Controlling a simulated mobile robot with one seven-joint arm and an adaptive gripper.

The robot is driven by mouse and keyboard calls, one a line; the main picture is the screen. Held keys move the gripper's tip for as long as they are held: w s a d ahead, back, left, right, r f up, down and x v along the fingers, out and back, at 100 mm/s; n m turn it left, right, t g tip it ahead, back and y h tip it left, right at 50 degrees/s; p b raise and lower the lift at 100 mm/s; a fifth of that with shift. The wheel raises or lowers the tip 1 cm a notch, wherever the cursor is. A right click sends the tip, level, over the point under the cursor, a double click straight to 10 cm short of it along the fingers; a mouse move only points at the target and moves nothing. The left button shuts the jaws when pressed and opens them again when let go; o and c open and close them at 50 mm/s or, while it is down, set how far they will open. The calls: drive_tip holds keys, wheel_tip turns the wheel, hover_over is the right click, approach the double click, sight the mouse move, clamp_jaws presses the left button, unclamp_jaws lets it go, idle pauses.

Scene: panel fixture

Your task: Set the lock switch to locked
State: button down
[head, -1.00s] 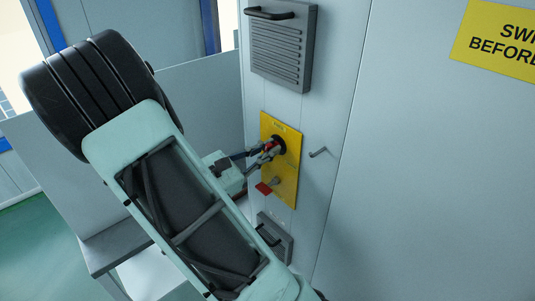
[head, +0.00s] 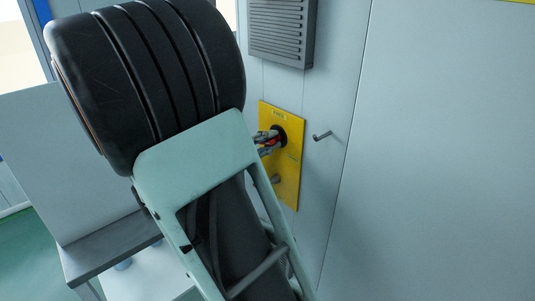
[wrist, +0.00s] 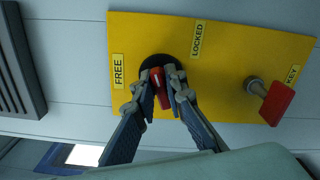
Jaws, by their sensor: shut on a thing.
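The lock switch is a red knob (wrist: 163,102) with a white mark, on a black round base (wrist: 147,64) on a yellow plate (wrist: 222,75). The plate also shows in the head view (head: 291,185). In the wrist view a FREE label (wrist: 119,71) is left of the switch and a LOCKED label (wrist: 197,40) is at its upper right. My gripper (wrist: 160,82) is shut on the red knob, one finger on each side, hiding part of it. In the head view my gripper (head: 266,141) is at the switch, partly behind my arm. I cannot tell exactly which label the knob points to.
A key with a red tag (wrist: 277,103) sticks out of the plate, right of the switch in the wrist view, by the KEY label (wrist: 292,75). In the head view a small hook (head: 321,136) is right of the plate and a grey vented box (head: 281,32) above.

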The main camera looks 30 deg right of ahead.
drive_tip(key=m+b, duration=0.2)
drive_tip(key=b, duration=0.1)
drive_tip(key=shift+f+m, duration=0.35)
drive_tip(key=shift+m, duration=0.05)
drive_tip(key=shift+r+m+b, duration=0.15)
drive_tip(key=shift+m+b, duration=0.45)
drive_tip(key=shift+b, duration=0.25)
drive_tip(key=c, duration=2)
unclamp_jaws()
drive_tip(key=shift+r, duration=0.1)
drive_tip(key=shift+c, duration=0.2)
drive_tip(key=s+a, duration=0.1)
drive_tip(key=a, duration=1.1)
drive_tip(key=shift+s, duration=0.35)
